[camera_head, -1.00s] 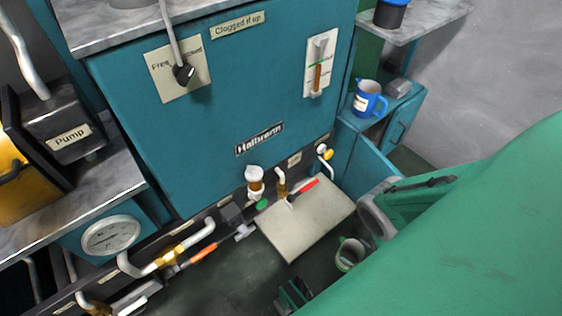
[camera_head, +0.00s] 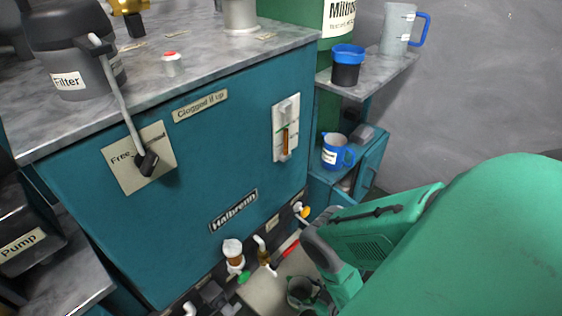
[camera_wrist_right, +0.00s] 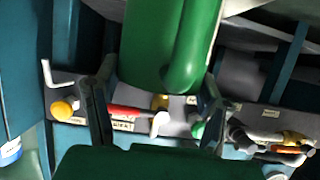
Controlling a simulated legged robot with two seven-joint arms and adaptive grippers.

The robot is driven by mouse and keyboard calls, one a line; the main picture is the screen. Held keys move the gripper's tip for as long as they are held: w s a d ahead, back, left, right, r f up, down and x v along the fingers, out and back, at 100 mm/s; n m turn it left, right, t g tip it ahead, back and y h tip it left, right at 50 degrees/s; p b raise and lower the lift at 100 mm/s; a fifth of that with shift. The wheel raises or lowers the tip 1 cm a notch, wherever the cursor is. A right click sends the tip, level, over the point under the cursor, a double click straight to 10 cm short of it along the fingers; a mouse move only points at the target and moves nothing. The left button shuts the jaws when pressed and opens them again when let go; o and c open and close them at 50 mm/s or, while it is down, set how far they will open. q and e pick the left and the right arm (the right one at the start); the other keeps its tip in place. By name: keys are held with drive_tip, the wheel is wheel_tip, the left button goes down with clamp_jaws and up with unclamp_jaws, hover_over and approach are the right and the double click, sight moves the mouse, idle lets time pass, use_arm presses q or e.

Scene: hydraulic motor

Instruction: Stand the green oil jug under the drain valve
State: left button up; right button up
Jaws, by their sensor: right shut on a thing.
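The green oil jug (camera_wrist_right: 165,65) fills the upper middle of the right wrist view. My right gripper (camera_wrist_right: 155,88) is shut on it, a finger on each side. In the head view my right arm reaches down to the lower middle, and I cannot clearly make out its fingers or the jug there. The drain valve (camera_head: 264,254), with a brass body and red handle (camera_head: 289,249), sits low on the front of the teal machine. The red handle also shows beyond the jug in the right wrist view (camera_wrist_right: 125,112). My left gripper is not in view.
A pale plate (camera_head: 262,293) lies below the valves. A white-and-brown fitting (camera_head: 233,254) and a yellow-knobbed tap (camera_head: 302,210) flank the drain valve. A blue jug (camera_head: 336,152) stands on a side shelf, and a blue-rimmed dark cup (camera_head: 347,65) on the shelf above.

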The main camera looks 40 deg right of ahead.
sight(291, 286)
drive_tip(key=w+a, duration=0.2)
drive_tip(key=w, duration=0.1)
drive_tip(key=shift+w, duration=0.3)
drive_tip(key=w, duration=0.1)
drive_tip(key=w+a, duration=0.1)
drive_tip(key=w+b, duration=0.1)
drive_tip(key=shift+a+f, duration=0.15)
drive_tip(key=shift+f, duration=0.1)
drive_tip(key=o, duration=1.7)
